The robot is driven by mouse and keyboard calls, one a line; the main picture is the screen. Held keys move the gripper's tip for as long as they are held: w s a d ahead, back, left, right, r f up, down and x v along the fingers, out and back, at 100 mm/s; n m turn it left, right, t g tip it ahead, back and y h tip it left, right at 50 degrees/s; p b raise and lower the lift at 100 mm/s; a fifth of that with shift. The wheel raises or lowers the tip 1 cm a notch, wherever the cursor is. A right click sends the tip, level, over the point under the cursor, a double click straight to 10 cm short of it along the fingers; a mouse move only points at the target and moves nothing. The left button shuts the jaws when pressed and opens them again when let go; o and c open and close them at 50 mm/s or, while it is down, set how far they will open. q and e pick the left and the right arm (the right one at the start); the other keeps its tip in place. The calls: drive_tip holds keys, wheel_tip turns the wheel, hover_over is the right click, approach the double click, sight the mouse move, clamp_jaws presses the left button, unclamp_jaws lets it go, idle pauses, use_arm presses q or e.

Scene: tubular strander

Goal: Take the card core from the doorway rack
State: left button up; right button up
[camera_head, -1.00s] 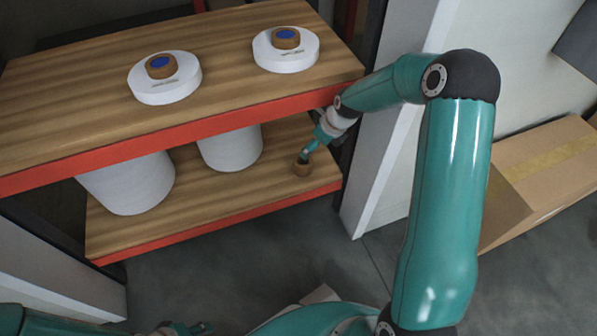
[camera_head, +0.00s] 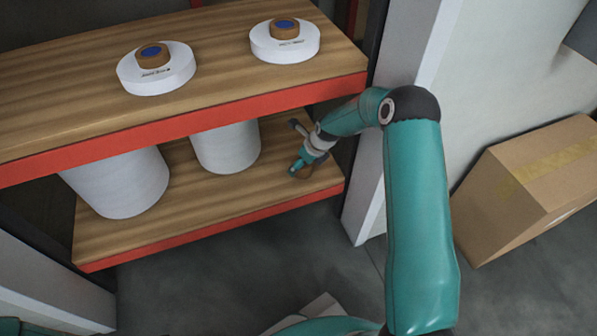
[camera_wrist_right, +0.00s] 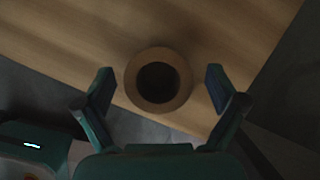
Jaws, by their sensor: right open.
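The card core is a short brown tube seen from its open end in the right wrist view (camera_wrist_right: 132,85), standing on the lower wooden shelf of the rack near its front edge. My right gripper (camera_wrist_right: 159,76) is open, with one finger on each side of the core and a gap at both sides. In the head view my right gripper (camera_head: 298,150) is over the right end of the lower shelf (camera_head: 220,208), and it largely hides the core. My left gripper is out of view; only a bit of teal arm shows at the lower left.
The upper shelf (camera_head: 215,80) overhangs my right gripper, with two white reels (camera_head: 157,78) (camera_head: 285,47) on it. Two white cylinders (camera_head: 120,185) (camera_head: 226,148) stand left of the gripper on the lower shelf. A white post (camera_head: 372,200) is close on the right, a cardboard box (camera_head: 530,185) beyond.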

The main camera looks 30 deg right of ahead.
drive_tip(key=shift+w+a+f, duration=0.1)
drive_tip(key=shift+w+f, duration=0.15)
drive_tip(key=shift+f, duration=0.4)
drive_tip(key=shift+r, duration=0.1)
drive_tip(key=c, duration=1.2)
drive_tip(key=shift+c, duration=0.2)
drive_tip(key=shift+r, duration=0.1)
